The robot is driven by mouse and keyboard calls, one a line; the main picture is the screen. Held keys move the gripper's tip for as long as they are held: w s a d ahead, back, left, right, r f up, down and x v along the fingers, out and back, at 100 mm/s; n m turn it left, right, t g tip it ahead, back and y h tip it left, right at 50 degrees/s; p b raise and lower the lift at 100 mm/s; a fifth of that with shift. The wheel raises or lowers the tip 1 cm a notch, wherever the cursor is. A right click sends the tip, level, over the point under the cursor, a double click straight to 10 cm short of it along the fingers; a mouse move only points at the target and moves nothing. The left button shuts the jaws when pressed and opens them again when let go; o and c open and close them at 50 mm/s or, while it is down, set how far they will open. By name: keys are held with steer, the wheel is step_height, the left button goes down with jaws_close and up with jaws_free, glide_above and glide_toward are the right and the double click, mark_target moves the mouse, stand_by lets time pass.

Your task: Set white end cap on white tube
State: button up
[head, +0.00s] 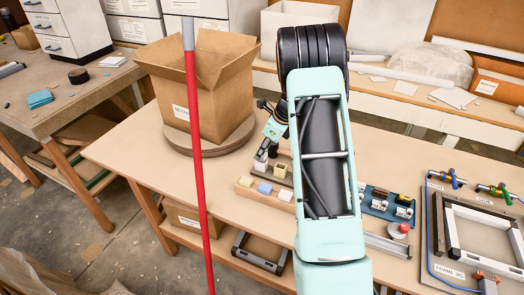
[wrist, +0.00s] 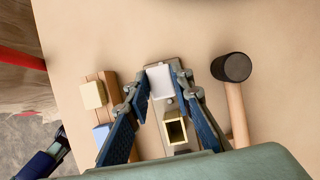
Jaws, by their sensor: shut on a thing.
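My gripper (wrist: 160,88) is shut on the white end cap (wrist: 160,80), a small white square piece between the blue-padded fingers. In the head view my gripper (head: 267,148) points down over the grey tube holder, and a white piece (head: 260,165) shows just below it. The white tube cannot be clearly told apart from the cap. The wrist view looks along the fingers, so I cannot tell whether the cap touches or sits on the tube. An open-topped yellow tube (wrist: 176,131) stands in the same holder beside it.
A wooden rack (head: 256,194) holds a yellow cap (wrist: 93,94) and a blue cap (wrist: 101,133). A black-headed mallet (wrist: 232,68) lies right of the fingers in the wrist view. A cardboard box (head: 215,100) stands on a round turntable behind. A red pole (head: 197,150) rises in front.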

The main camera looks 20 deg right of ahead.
steer(key=o, duration=1)
steer(key=shift+r, duration=0.15)
steer(key=shift+r+p, duration=2.85)
steer(key=shift+r, duration=0.55)
